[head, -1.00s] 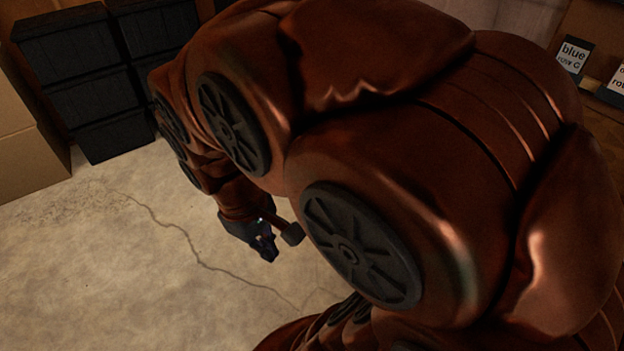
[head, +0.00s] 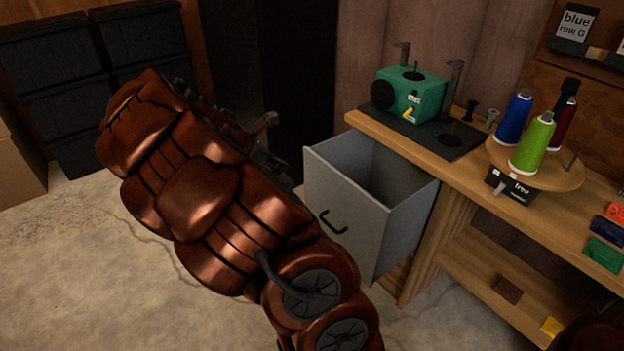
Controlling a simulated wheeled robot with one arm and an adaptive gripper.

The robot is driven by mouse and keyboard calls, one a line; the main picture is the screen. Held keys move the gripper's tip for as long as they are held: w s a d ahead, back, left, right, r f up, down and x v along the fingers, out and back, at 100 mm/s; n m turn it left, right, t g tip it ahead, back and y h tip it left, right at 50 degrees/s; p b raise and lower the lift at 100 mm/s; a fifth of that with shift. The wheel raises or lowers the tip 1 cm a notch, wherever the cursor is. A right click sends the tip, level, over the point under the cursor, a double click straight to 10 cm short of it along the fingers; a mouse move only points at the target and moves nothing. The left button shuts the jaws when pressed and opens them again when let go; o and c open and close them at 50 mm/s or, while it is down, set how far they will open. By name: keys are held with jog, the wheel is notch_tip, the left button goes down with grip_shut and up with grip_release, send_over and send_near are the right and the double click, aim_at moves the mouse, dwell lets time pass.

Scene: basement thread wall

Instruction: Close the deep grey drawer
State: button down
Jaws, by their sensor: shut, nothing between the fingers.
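The deep grey drawer (head: 345,210) stands pulled out under the left end of the wooden bench. Its front panel faces left and carries a dark curved handle (head: 333,222). The part of its inside that shows looks empty. My gripper (head: 268,150) is mostly hidden behind my copper arm, to the left of the drawer front and apart from it in the picture. It is shut and holds nothing. I cannot tell its distance from the panel.
The bench top (head: 475,180) carries a green box device (head: 412,93) and a round stand with several thread spools (head: 532,142). Dark stacked bins (head: 60,90) stand at the back left. Open concrete floor (head: 90,260) lies at left.

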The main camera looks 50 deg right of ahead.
jog(key=x, duration=0.2)
jog(key=b, duration=0.1)
send_near(319, 173)
notch_tip(319, 173, down, 4)
jog(key=d, duration=0.2)
jog(key=shift+s+d+f+n, duration=0.1)
jog(key=shift+s+d+n, duration=0.15)
jog(key=shift+d, duration=0.25)
jog(key=shift+s+d+f+n, duration=0.1)
jog(key=shift+s+d+n, duration=0.05)
jog(key=shift+s+d, duration=0.3)
